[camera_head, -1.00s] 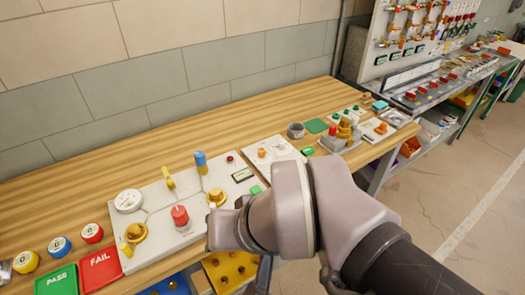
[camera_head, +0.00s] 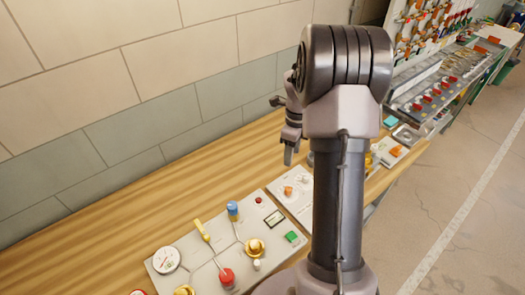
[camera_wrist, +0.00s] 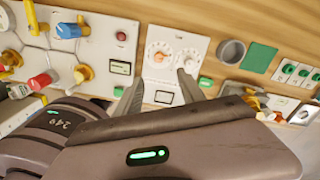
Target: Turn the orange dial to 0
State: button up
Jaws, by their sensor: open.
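The orange dial (camera_wrist: 159,53) sits on a white panel (camera_wrist: 159,84) in the wrist view, left of a white dial (camera_wrist: 187,61). Both have printed marks around them, too small to read. The orange dial also shows in the head view (camera_head: 289,190), just left of my arm. My gripper (camera_wrist: 160,82) is open and empty; its two fingers reach over the lower part of the panel, apart from the dial as far as I can tell. In the head view my gripper (camera_head: 288,152) hangs pointing down above the bench.
A larger board (camera_head: 213,252) with a red knob, yellow and blue handles and a gauge lies left of the dial panel. A grey cup (camera_wrist: 231,52) and a green pad (camera_wrist: 259,56) stand right of it. The wooden bench (camera_head: 150,215) is clear toward the wall.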

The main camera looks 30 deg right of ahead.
aim_at(289, 189)
jog(key=f+b, duration=0.1)
jog(key=f, duration=1)
jog(key=s+f+b, duration=0.1)
jog(key=f, duration=0.5)
jog(key=shift+a+f+b, duration=0.2)
jog(key=shift+b, duration=0.1)
grip_shut()
